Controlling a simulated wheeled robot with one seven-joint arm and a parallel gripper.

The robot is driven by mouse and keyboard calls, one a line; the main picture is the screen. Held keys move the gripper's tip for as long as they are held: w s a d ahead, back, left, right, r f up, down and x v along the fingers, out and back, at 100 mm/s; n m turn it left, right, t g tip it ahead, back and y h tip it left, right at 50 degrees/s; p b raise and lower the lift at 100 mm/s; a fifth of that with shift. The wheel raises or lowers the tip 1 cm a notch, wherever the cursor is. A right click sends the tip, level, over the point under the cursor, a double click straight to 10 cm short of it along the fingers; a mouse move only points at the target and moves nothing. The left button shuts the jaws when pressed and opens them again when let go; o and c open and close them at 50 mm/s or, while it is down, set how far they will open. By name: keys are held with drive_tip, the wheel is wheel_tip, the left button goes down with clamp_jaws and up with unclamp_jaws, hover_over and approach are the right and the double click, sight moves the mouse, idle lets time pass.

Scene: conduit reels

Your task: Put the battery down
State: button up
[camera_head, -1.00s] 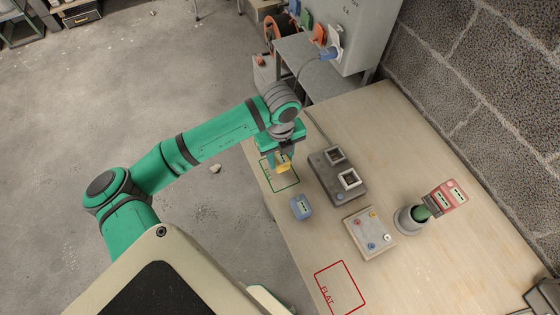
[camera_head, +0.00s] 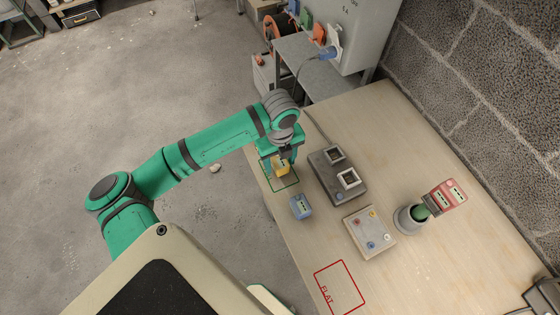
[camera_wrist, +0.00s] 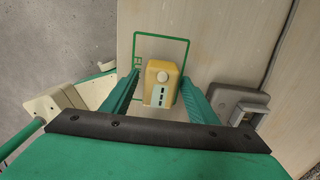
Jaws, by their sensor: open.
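A yellow battery (camera_head: 281,168) stands on the table inside the green outlined rectangle (camera_head: 284,187) near the table's left edge. In the wrist view the yellow battery (camera_wrist: 160,84) sits between the two fingers, within the green outline (camera_wrist: 187,47). My gripper (camera_head: 279,160) is just above and around the battery. Its fingers (camera_wrist: 160,92) are open, with a gap on each side of the battery. A blue battery (camera_head: 300,206) stands on the table nearby.
A dark charger (camera_head: 323,176) with two square sockets stands right of the green outline. A pale board (camera_head: 369,233) with coloured knobs lies nearer. A red outline marked FLAT (camera_head: 340,288) is empty. A grey cabinet (camera_head: 352,30) stands at the back.

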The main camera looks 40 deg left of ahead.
sight(280, 160)
wheel_tip(280, 160, up, 12)
idle(0.5)
idle(0.5)
